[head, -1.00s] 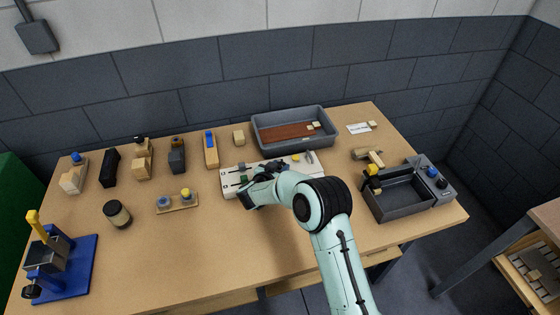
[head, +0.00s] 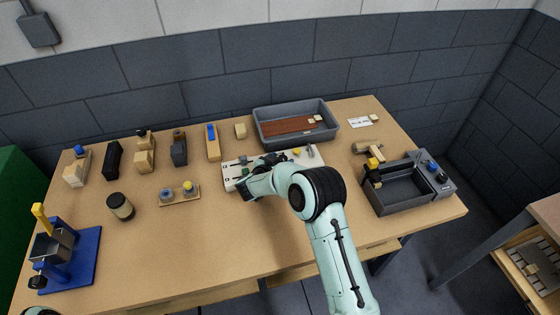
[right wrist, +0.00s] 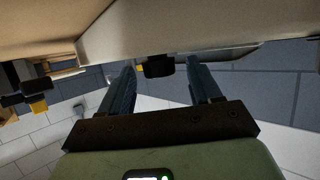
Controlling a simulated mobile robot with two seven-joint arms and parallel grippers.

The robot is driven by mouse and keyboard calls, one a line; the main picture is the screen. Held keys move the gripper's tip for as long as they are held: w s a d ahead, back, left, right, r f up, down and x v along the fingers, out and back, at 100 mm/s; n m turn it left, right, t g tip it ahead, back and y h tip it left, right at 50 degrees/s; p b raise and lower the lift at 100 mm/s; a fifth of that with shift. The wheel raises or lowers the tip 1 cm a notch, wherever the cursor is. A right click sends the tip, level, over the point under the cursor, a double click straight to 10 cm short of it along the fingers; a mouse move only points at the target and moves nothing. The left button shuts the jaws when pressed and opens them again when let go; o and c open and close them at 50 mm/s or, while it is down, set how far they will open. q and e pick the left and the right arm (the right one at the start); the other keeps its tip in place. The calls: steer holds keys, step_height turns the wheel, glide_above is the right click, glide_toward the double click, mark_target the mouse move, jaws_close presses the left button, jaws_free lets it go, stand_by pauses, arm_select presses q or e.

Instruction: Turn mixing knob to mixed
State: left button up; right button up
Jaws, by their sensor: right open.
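No marking for mixed can be read. My left gripper is not clearly in view.
A grey tray (head: 328,117) with a brown board stands behind the panel. A dark grey basin (head: 402,203) is to the right. Several blocks and tools line the bench's left back, with a jar (head: 120,207) and blue-based press (head: 82,272). The front middle of the bench (head: 200,245) is clear.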

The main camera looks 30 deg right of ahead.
arm_select(q)
steer(key=shift+s+f+b, duration=0.75)
steer(key=shift+s+f, duration=0.1)
steer(key=shift+f, duration=0.15)
arm_select(e)
steer(key=v, duration=1.3)
steer(key=shift+a, duration=0.15)
steer(key=shift+r, duration=0.1)
